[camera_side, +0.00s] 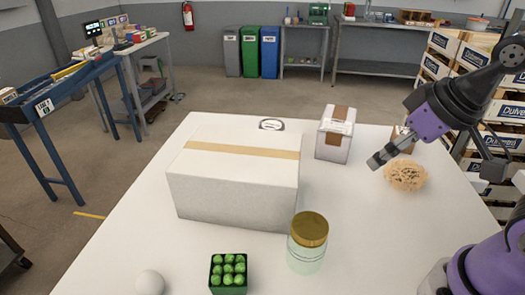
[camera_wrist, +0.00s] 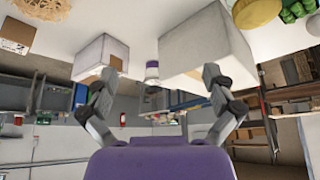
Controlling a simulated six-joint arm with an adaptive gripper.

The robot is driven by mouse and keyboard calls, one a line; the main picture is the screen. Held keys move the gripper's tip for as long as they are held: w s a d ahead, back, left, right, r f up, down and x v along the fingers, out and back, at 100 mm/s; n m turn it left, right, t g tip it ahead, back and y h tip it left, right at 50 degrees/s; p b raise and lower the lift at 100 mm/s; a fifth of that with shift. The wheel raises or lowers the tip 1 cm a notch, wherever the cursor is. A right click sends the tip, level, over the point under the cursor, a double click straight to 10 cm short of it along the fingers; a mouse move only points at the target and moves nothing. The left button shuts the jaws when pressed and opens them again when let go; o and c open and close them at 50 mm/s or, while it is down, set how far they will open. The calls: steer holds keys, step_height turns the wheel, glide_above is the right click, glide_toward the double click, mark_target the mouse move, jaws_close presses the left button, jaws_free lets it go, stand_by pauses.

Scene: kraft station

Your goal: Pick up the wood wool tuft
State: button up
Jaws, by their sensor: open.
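The wood wool tuft (camera_side: 406,176) is a tan, tangled clump lying on the white table, at the right in the side view. Part of it shows at the top left edge of the wrist view (camera_wrist: 42,8). My gripper (camera_side: 378,161) is above the table, just left of the tuft and apart from it in the side view. In the wrist view my gripper (camera_wrist: 157,88) has its two fingers spread wide, with nothing held between them.
A large white box (camera_side: 232,190) stands left of the gripper. A smaller taped box (camera_side: 335,140) and another small box (camera_side: 407,134) stand behind. A gold-lidded jar (camera_side: 308,243), a green crate (camera_side: 229,272) and a white ball (camera_side: 150,283) are nearer the front. The right front table is clear.

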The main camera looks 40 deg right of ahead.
steer(key=m+g, duration=0.6)
steer(key=m, duration=2.2)
glide_above(406, 167)
steer(key=f, duration=0.9)
steer(key=shift+w+d+f, duration=0.1)
steer(key=shift+w, duration=0.1)
steer(key=f, duration=0.6)
steer(key=shift+s, duration=0.2)
steer(key=c, duration=0.7)
